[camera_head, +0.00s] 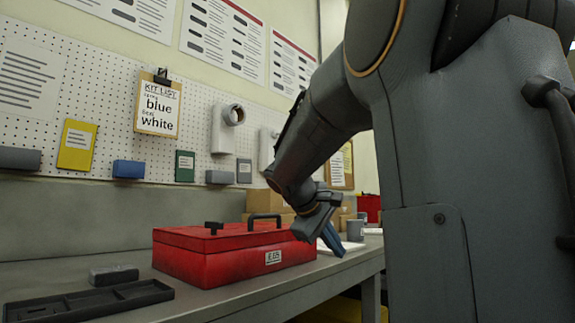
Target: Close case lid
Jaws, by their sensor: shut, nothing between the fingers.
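The red case (238,266) sits on the grey workbench, with a label on its front. Its red lid (185,234) lies flat over the top and looks down, though I cannot tell whether it is latched. A dark handle (264,219) and a small dark block (213,226) are on the lid. My gripper (333,244) is just right of the case's right end, pointing down, with its blue-grey fingers together and nothing visible between them. I cannot tell whether it touches the case.
A black tray (92,301) and a grey block (114,275) lie left of the case. Cardboard boxes (272,206) stand behind it, and a grey mug (355,230) stands to the right. A pegboard (85,112) backs the bench.

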